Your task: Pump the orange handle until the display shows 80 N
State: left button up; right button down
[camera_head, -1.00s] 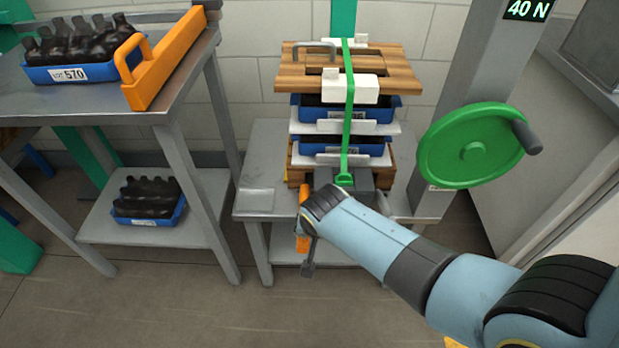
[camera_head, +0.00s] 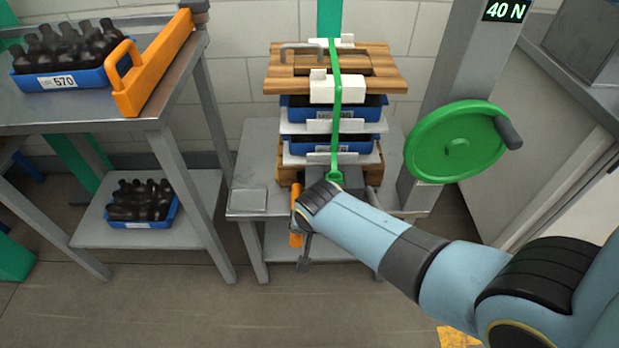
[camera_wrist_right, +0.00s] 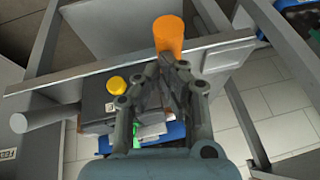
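The display (camera_head: 506,10) at the top right reads 40 N. My left gripper is not in view.
A green handwheel (camera_head: 455,142) is on the column at right. A green strap (camera_head: 337,110) holds wooden boards (camera_head: 385,80) over blue crates of bottles. A shelf table (camera_head: 75,105) with bottle crates and an orange-handled piece (camera_head: 155,65) stands at left.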

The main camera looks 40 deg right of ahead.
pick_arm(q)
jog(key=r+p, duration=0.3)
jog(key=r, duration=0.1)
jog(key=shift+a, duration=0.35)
pick_arm(e)
jog(key=s+a+f+v, duration=0.1)
jog(key=s+v, duration=0.1)
jog(key=v, duration=0.9)
jog(key=shift+a, duration=0.25)
dwell(0.6)
